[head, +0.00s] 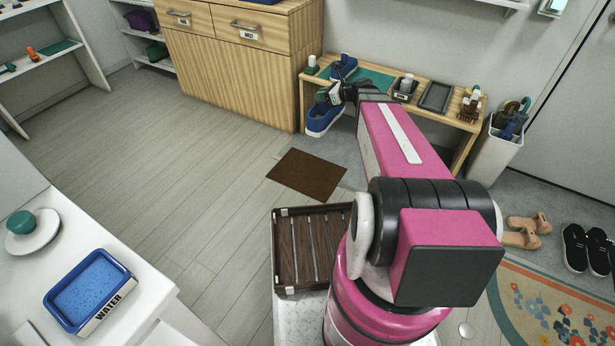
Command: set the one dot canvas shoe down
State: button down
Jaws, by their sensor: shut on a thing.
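My gripper (327,96) reaches to the front left of the low wooden bench (470,128). It is shut on a blue canvas shoe with a white sole (322,120), which hangs below the jaws at the bench's left end. I cannot tell whether its sole touches the floor. A second blue shoe (345,66) rests on the bench, at the left of the green mat (376,78). Dots cannot be made out on either shoe. My wrist and forearm hide part of the bench front and the mat.
On the bench stand a small green-and-white item (311,65), a dark holder (404,90), a black tray (436,96) and brushes (470,106). An umbrella bin (497,150) is at its right. A brown doormat (306,174) lies in front; the floor to the left is clear.

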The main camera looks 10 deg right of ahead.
jog(key=w+a+f, duration=0.3)
jog(key=w+f, duration=0.1)
jog(key=f, duration=1)
jog(key=w+a+f, duration=0.4)
jog(key=f, duration=1.1)
jog(key=w+a+f, duration=0.3)
jog(key=w+f, duration=0.1)
jog(key=f, duration=1)
jog(key=w+d+f, duration=0.3)
jog(key=d+f, duration=0.8)
jog(key=shift+t, duration=0.3)
jog(key=shift+w+f, duration=0.1)
jog(key=shift+f, duration=0.05)
jog(key=c, duration=1.4)
grip_release()
jog(key=o, duration=0.4)
